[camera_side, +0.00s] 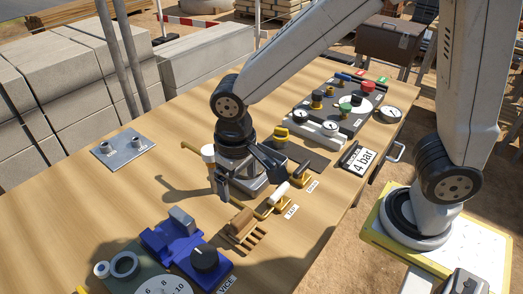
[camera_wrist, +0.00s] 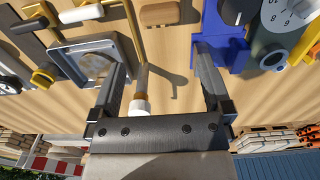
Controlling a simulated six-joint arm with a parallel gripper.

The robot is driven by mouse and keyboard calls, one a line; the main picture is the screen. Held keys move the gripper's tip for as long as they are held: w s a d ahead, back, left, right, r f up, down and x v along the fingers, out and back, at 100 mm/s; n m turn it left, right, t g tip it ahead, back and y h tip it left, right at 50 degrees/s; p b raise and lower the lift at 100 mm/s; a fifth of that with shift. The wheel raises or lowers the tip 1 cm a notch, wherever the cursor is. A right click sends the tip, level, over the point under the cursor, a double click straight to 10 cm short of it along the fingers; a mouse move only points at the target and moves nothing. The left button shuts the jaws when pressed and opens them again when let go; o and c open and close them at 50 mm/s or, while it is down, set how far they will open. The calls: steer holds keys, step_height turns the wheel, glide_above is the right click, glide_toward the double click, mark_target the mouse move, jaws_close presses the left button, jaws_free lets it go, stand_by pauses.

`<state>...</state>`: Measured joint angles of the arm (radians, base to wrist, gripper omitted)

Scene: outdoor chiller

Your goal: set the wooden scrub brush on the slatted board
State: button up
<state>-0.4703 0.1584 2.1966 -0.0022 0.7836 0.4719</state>
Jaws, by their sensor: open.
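The wooden scrub brush (camera_side: 241,218) is a small brown block in the side view. It appears to rest on the slatted board (camera_side: 256,240), a small pale wooden rack near the front of the table. Part of this wooden stack also shows at the top of the wrist view (camera_wrist: 160,14), where brush and board are hard to tell apart. My gripper (camera_side: 246,178) is open and empty, above the table and behind the brush and board. In the wrist view its fingers (camera_wrist: 163,65) are spread wide, with the brush beyond the tips.
A blue vice (camera_side: 181,240) stands left of the board, beside a dial (camera_side: 163,287). A grey square tray (camera_wrist: 117,50) lies near my left finger in the wrist view. A white-ended piece (camera_wrist: 138,106) shows between the fingers. Valves (camera_side: 277,197) stand right of the board. The left table is mostly clear.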

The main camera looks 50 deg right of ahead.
steer(key=d+f, duration=0.1)
steer(key=d, duration=0.3)
steer(key=s+d+f+t, duration=0.1)
steer(key=d, duration=0.4)
steer(key=d+f+t, duration=0.1)
steer(key=d, duration=0.4)
steer(key=shift+s+d+f, duration=0.15)
steer(key=shift+s+d, duration=0.1)
steer(key=shift+s, duration=0.15)
steer(key=shift+s+d+f+t, duration=0.15)
steer(key=shift+s+d+t, duration=0.15)
steer(key=shift+d, duration=0.2)
steer(key=shift+w, duration=0.15)
